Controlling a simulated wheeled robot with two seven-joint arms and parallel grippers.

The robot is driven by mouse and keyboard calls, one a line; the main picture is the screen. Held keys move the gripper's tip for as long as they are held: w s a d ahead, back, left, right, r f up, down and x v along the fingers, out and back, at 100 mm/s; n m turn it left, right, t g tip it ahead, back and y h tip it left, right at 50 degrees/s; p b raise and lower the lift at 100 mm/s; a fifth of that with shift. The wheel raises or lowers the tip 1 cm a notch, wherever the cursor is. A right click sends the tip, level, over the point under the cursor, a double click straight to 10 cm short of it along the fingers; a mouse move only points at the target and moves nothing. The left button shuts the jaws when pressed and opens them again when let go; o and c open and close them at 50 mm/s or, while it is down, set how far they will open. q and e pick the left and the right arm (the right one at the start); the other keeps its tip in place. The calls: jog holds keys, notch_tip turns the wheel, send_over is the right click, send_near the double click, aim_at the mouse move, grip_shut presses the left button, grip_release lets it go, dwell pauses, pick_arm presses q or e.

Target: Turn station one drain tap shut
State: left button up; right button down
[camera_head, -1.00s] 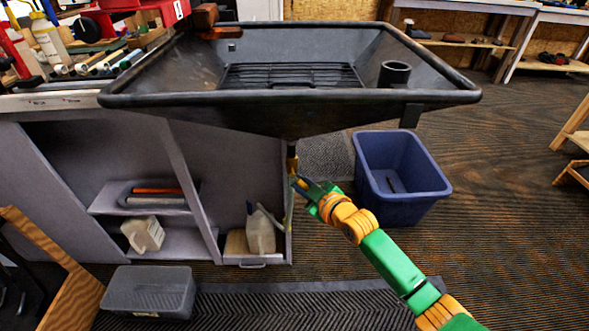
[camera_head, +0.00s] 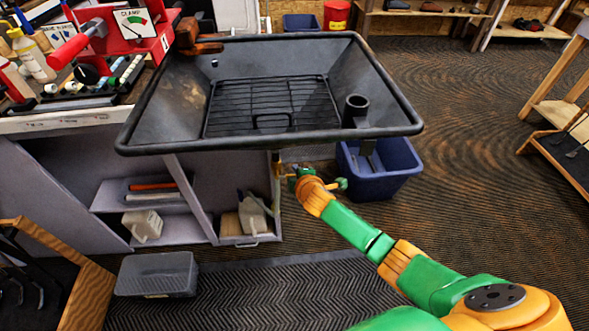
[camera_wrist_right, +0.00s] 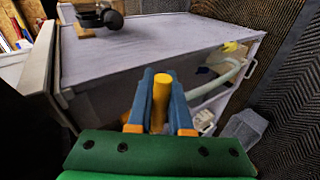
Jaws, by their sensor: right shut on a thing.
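The station's dark basin (camera_head: 270,141) has a wide rim, and its drain hangs below the front edge. A narrow yellow piece of the drain tap (camera_head: 277,166) shows under the rim, beside the cabinet's right edge. My right gripper (camera_head: 291,175) is just right of it, low under the basin. In the right wrist view, the blue fingers of my right gripper (camera_wrist_right: 161,80) are shut on a yellow rod, which looks like the tap's handle (camera_wrist_right: 160,100). The tap's body is mostly hidden, so its setting cannot be told. My left gripper is not in view.
A blue bin (camera_head: 385,185) stands right of my right gripper, under the basin. A grey cabinet (camera_head: 205,215) with shelves stands to the left. A grey tub (camera_head: 157,275) sits on the floor at front left.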

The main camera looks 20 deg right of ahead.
jog(key=shift+r+n+h+p, duration=0.3)
jog(key=shift+p, duration=0.05)
jog(key=shift+d, duration=0.1)
dwell(0.3)
jog(key=c, duration=0.8)
grip_release()
jog(key=shift+c, duration=0.2)
jog(key=p+v, duration=0.2)
jog(key=v, duration=0.5)
jog(key=shift+p, duration=0.4)
